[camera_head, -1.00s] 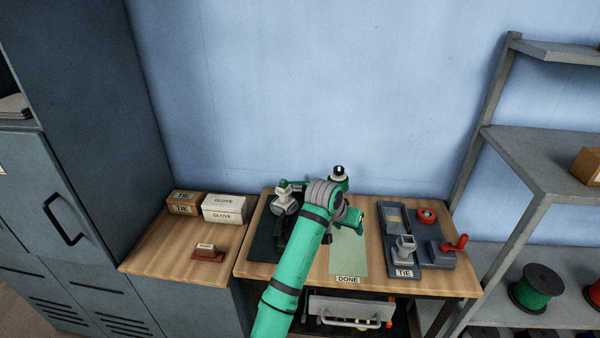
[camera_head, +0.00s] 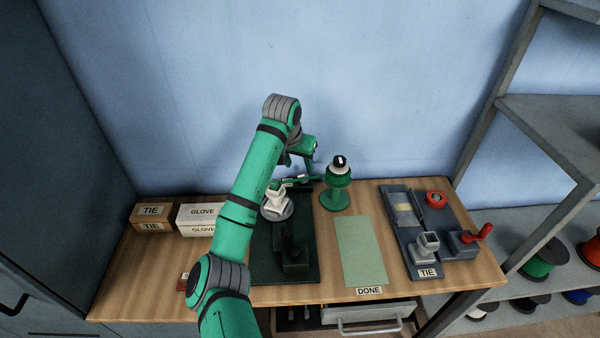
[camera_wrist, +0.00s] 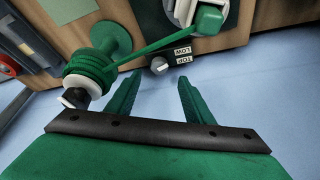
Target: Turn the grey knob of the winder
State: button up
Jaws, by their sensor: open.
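In the wrist view, a small round light-grey knob (camera_wrist: 160,66) sits on a black block (camera_wrist: 183,58) with TOP and LOW labels. My gripper (camera_wrist: 158,81) is open and empty, its two green fingers pointing toward the knob. The knob lies between the finger lines, just beyond the tips, and appears untouched. A green spool (camera_wrist: 88,68) with a black-and-white top stands to the left, a green strand running from it to the white and green machine part (camera_wrist: 205,20). In the head view my arm hides the knob; the spool stand (camera_head: 336,188) shows right of my wrist.
The green DONE mat (camera_head: 361,250) lies right of the dark machine base (camera_head: 272,268). A blue-grey TIE tray (camera_head: 397,222) and a red-handled crank (camera_head: 478,236) are farther right. TIE and GLOVE boxes (camera_head: 199,219) stand at left. The wall is close behind.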

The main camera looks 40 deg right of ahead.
aim_at(303, 177)
jog(key=x, duration=0.8)
jog(key=shift+w+f, duration=0.15)
jog(key=shift+f, duration=0.1)
jog(key=c, duration=1)
jog(key=shift+d, duration=0.1)
jog(key=shift+c, duration=0.2)
